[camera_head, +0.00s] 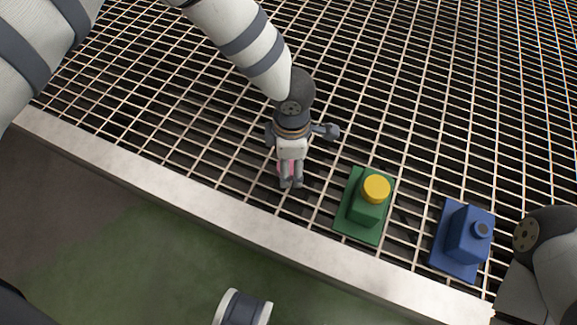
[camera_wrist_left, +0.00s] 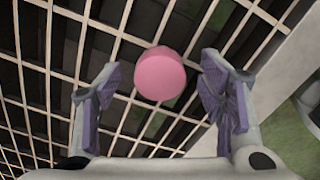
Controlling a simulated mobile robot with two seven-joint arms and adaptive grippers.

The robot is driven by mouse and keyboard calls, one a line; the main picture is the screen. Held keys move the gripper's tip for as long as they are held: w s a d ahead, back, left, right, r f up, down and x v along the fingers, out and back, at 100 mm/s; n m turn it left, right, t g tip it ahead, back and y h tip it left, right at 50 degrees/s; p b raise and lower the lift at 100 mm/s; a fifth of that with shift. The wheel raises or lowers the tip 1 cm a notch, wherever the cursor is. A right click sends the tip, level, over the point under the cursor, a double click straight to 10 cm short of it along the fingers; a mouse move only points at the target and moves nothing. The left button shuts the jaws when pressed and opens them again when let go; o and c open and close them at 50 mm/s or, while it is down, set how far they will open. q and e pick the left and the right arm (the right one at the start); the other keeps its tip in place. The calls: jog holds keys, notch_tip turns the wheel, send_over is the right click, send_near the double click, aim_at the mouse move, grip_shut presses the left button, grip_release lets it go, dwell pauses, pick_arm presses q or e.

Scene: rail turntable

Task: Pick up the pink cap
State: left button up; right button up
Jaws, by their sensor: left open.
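The pink cap (camera_wrist_left: 160,73) is round and smooth and shows in the left wrist view between the fingers of my left gripper (camera_wrist_left: 156,98), slightly beyond them. The fingers stand apart on either side, with gaps between them and the cap. In the head view my left gripper (camera_head: 291,184) points down over the grating. There only a small pink edge of the cap (camera_head: 280,168) shows, mostly hidden behind the gripper. The left gripper is open and holds nothing. My right gripper is not in view.
A metal grating (camera_head: 420,130) with open gaps spans the area. A pale ledge (camera_head: 210,218) borders the grating in front.

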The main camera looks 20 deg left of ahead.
pick_arm(q)
jog(key=shift+f, duration=0.2)
jog(key=c, duration=0.9)
